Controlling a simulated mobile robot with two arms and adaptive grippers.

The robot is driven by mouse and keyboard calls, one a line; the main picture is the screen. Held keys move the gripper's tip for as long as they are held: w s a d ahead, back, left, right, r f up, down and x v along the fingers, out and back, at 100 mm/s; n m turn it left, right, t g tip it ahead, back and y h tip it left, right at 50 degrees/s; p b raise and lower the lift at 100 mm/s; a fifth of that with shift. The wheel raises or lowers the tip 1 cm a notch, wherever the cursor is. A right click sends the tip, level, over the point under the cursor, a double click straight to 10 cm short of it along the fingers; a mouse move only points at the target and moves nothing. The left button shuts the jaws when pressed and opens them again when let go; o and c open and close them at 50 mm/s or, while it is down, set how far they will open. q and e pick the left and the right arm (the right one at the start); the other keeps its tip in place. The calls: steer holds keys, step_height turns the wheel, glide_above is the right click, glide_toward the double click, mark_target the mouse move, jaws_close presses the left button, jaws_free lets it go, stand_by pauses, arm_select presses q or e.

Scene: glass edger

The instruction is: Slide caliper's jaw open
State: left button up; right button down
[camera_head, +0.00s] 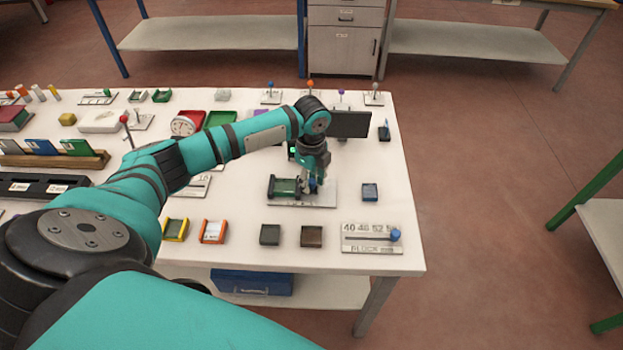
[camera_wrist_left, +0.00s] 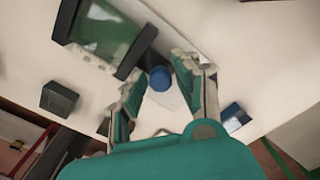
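The caliper appears to be the fixture on the light grey plate (camera_head: 325,193) near the table's right side. A dark green block (camera_head: 284,188) sits there between black jaws; the wrist view shows it as a green pane (camera_wrist_left: 103,35) in a black frame. A blue knob (camera_head: 313,184) stands beside the black jaw. My left gripper (camera_head: 314,174) points down over this knob. In the left wrist view its fingers (camera_wrist_left: 158,66) are apart on either side of the blue knob (camera_wrist_left: 160,78); contact cannot be made out. My right gripper is not in view.
A scale plate with numbers (camera_head: 371,245) and a blue knob lies at the front right corner. Dark square blocks (camera_head: 311,236), an orange tray (camera_head: 212,231) and a small blue block (camera_head: 370,191) stand nearby. A black screen (camera_head: 350,124) stands behind the fixture.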

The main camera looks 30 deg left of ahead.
arm_select(q)
steer(key=c, duration=0.5)
jaws_close()
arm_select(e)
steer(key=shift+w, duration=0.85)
arm_select(q)
steer(key=shift+d, duration=0.1)
steer(key=w+d, duration=0.1)
steer(key=d, duration=0.2)
steer(key=shift+w, duration=0.4)
steer(key=shift+w+d, duration=0.15)
steer(key=o, duration=0.5)
jaws_free()
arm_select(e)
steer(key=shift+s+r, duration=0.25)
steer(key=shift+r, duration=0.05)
